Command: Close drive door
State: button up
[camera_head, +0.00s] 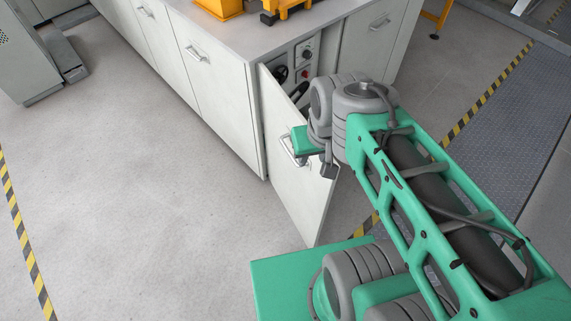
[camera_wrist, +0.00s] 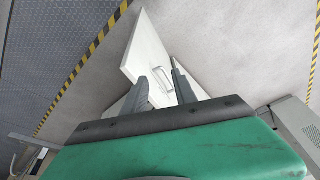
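The drive door (camera_head: 307,204) is a white cabinet door standing swung open at the corner of the cabinet. Its metal handle (camera_head: 290,151) is partly covered by my gripper (camera_head: 325,170) in the head view. In the wrist view the door (camera_wrist: 155,45) lies beyond my fingers, and the handle (camera_wrist: 165,74) shows between them. My gripper (camera_wrist: 158,71) has its two dark fingers apart, with nothing visibly clamped. I cannot tell whether a finger touches the handle or door.
The cabinet (camera_head: 222,95) has more closed doors and a grey top with yellow-orange parts (camera_head: 285,8). Behind the open door is a control panel (camera_head: 303,62) with knobs. Grey floor (camera_head: 130,200) is clear to the left. A striped line and dark grating (camera_head: 515,125) lie to the right.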

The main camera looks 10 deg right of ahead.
aim_at(306, 195)
jog(key=u, duration=1)
jog(key=k, duration=1.3)
jog(key=u, duration=0.65)
jog(key=i, duration=0.95)
jog(key=u, duration=0.25)
